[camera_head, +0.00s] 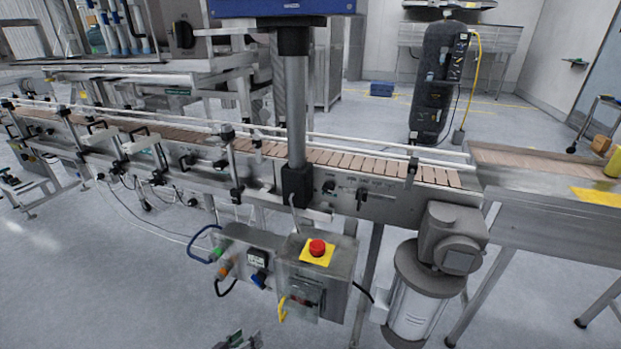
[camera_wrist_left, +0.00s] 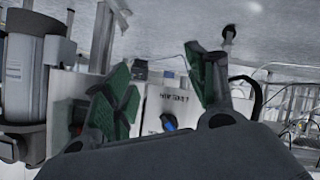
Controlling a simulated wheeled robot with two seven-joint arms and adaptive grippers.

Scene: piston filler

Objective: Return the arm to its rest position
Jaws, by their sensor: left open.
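My left gripper (camera_head: 238,341) shows only at the bottom edge of the head view, below the control boxes and with floor around it. In the left wrist view its green-padded fingers (camera_wrist_left: 166,88) are spread apart with nothing between them. The rest of my left arm is out of the head view. My right gripper is in neither view.
A control box with a red emergency button (camera_head: 317,247) and a box with a blue knob (camera_head: 259,278) hang under the conveyor (camera_head: 350,163). A motor (camera_head: 415,300) stands to their right. Loose cables hang at left. Floor (camera_head: 120,290) at lower left is clear.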

